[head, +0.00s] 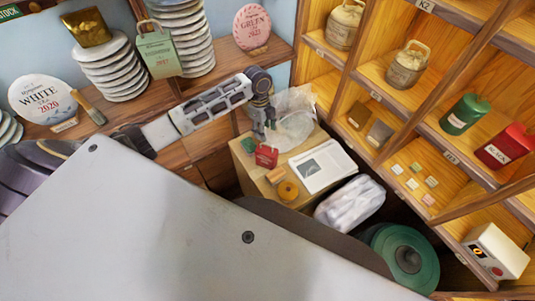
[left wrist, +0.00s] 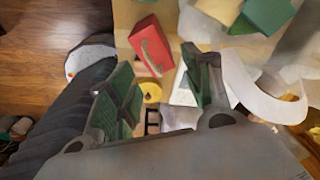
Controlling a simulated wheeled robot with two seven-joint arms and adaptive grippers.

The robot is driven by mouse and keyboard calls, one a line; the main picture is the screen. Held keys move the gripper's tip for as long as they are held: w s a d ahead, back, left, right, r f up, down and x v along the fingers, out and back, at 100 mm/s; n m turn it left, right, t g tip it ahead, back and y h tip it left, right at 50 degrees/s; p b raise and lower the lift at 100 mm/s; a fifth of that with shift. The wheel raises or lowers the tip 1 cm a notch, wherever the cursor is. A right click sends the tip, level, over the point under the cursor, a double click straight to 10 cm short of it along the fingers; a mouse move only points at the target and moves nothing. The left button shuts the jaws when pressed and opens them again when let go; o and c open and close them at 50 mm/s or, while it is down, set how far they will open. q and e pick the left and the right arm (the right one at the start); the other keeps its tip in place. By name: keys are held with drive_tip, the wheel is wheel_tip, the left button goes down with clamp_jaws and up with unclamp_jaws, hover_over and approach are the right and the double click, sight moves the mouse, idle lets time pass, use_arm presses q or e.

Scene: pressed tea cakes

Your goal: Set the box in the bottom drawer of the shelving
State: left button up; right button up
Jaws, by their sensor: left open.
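A small red box (head: 266,156) with a pale mark stands on a small wooden table (head: 300,198). It also shows in the left wrist view (left wrist: 152,47), just beyond the fingers. My left gripper (head: 264,128) points down over the table, close to the red box. Its green-padded fingers (left wrist: 163,92) are apart, with no object held between them. The wooden shelving (head: 387,103) stands at the right with open compartments. Wooden fronts (head: 212,166) show below the counter at the left; I cannot tell which part is the bottom drawer. My right gripper is not in view.
A green box (head: 248,145), a yellow-orange roll (head: 288,190), a white printed sheet (head: 323,165) and clear plastic (head: 294,115) crowd the table. A white bag (head: 350,203) and a green drum (head: 404,255) stand close to it. Stacked tea cakes (head: 112,70) fill the left counter.

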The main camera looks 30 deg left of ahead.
sight(266, 148)
use_arm(q)
drive_tip(key=shift+d+f, duration=0.15)
drive_tip(key=shift+f, duration=1.25)
drive_tip(key=shift+d+f, duration=0.2)
drive_tip(key=shift+f, duration=1.25)
drive_tip(key=shift+d+f, duration=0.15)
drive_tip(key=shift+f, duration=1.25)
drive_tip(key=shift+s+f+p, duration=0.2)
drive_tip(key=shift+f+p, duration=0.1)
drive_tip(key=shift+f, duration=0.5)
drive_tip(key=shift+s+f+p, duration=0.2)
drive_tip(key=shift+f+p, duration=0.05)
drive_tip(key=shift+f, duration=0.5)
drive_tip(key=shift+w+f, duration=0.15)
drive_tip(key=shift+f, duration=0.5)
drive_tip(key=shift+w+f, duration=0.15)
drive_tip(key=shift+f, duration=0.5)
drive_tip(key=shift+r, duration=0.15)
